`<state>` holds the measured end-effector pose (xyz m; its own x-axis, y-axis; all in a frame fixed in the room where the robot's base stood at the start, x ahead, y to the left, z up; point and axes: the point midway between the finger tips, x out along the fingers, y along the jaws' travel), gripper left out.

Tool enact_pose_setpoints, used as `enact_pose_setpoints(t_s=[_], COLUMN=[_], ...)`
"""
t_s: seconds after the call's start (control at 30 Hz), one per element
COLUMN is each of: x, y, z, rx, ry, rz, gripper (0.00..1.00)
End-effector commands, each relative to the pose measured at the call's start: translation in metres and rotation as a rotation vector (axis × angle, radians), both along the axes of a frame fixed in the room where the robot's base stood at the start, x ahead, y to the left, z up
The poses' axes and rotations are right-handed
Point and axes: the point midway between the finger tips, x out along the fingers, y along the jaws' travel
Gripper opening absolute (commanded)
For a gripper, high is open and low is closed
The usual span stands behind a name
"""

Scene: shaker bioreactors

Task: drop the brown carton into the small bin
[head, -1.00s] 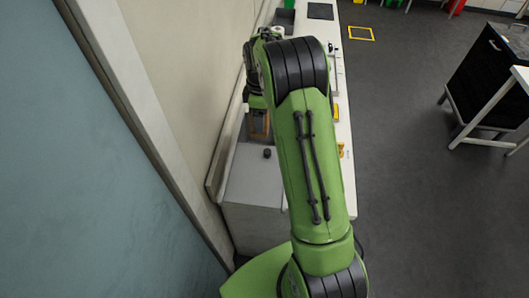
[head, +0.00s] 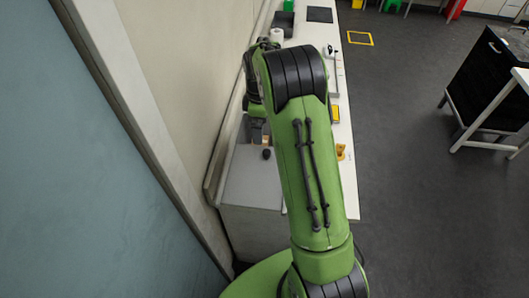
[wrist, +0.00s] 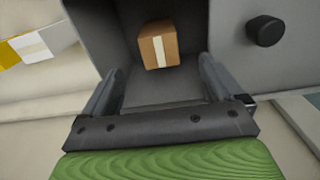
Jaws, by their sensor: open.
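The brown carton (wrist: 158,47), with a pale tape strip, is inside the grey small bin (wrist: 115,35) in the wrist view, apart from my fingers. My gripper (wrist: 157,85) is open and empty, with one finger on each side of the bin's opening. In the head view my gripper (head: 257,128) is low over the bench at the wall side, partly hidden by my green arm. The bin is mostly hidden there, and the carton is hard to make out.
A black knob (wrist: 265,31) stands on the grey surface beside the bin; it also shows in the head view (head: 266,154). A yellow and white item (wrist: 38,44) lies on the bin's other side. The white bench (head: 345,185) runs along the wall. Open floor lies to the right.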

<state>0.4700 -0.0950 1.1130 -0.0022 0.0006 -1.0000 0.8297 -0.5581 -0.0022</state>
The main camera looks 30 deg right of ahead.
Motion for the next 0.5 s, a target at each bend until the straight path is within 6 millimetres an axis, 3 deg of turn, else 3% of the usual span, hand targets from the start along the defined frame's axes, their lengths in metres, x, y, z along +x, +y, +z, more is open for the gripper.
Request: enact_pose_setpoints(t_s=[0.13, 0.5], x=[0.001, 0.001], y=[0.0, -0.001], z=[0.029, 0.132], rx=[-0.001, -0.002], ry=[-0.007, -0.006], rz=[0.0, -0.001], gripper=[0.94, 0.94])
